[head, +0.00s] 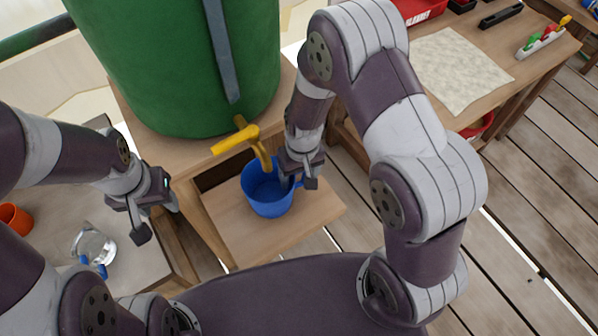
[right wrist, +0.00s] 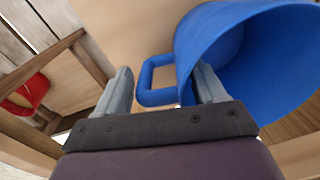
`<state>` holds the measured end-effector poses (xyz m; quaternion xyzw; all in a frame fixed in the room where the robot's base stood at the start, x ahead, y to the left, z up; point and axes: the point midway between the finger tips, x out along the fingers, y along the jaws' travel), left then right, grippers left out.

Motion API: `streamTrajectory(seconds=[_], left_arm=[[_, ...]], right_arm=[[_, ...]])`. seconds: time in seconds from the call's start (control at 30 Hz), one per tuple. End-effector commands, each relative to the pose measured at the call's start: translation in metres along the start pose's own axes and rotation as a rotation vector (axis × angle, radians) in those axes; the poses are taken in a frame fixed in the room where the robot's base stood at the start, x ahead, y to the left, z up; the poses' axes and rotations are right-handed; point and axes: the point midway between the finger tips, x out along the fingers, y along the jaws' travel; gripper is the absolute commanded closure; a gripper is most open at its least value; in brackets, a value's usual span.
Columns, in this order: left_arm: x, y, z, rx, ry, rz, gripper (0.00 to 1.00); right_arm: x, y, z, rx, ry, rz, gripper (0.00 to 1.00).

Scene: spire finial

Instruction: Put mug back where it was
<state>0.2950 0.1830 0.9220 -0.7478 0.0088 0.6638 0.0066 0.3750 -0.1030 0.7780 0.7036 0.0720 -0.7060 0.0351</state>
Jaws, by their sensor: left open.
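The blue mug (head: 268,197) stands on a low wooden shelf (head: 235,228), just below a yellow tap (head: 250,141) on a large green barrel. My right gripper (head: 300,180) is at the mug's right side, by the handle. In the right wrist view, the handle (right wrist: 145,94) of the mug (right wrist: 285,75) lies between my right gripper's (right wrist: 160,88) two spread fingers. The right-hand finger overlaps the mug's body; I cannot tell whether it touches. My left gripper (head: 155,220) is open and empty, over the right edge of the left table.
The green barrel (head: 180,65) stands on a wooden stand behind the mug. The left table (head: 55,245) holds an orange cup (head: 15,218) and a clear glass vessel (head: 93,247) with blue parts. A workbench with a pale cloth (head: 455,70) is at the upper right.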

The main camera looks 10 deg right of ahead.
Motion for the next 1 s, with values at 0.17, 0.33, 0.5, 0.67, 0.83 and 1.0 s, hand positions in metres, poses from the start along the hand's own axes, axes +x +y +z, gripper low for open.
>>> streamTrajectory(seconds=[0.17, 0.33, 0.5, 0.67, 0.83, 1.0], left_arm=[[0.000, 0.000, 0.000, 0.000, 0.000, 0.000, 0.54], [0.006, 0.000, 0.001, 0.000, 0.000, 0.000, 0.54], [-0.001, 0.000, 0.000, 0.000, 0.000, 0.000, 0.54], [-0.006, 0.000, -0.001, 0.000, 0.000, 0.000, 0.54], [-0.008, 0.000, -0.001, 0.000, 0.000, 0.000, 0.54], [-0.009, 0.000, -0.001, 0.000, 0.000, 0.000, 0.54]], right_arm=[[0.000, 0.000, 0.000, 0.000, 0.000, 0.000, 0.23], [0.004, 0.000, 0.000, 0.000, 0.001, 0.000, 0.23], [-0.034, -0.001, -0.002, 0.000, 0.007, -0.001, 0.23], [-0.080, -0.002, -0.002, 0.001, 0.005, -0.001, 0.23], [-0.114, -0.001, -0.002, 0.000, 0.004, 0.000, 0.23], [-0.135, 0.013, 0.013, 0.027, 0.023, 0.009, 0.23]])
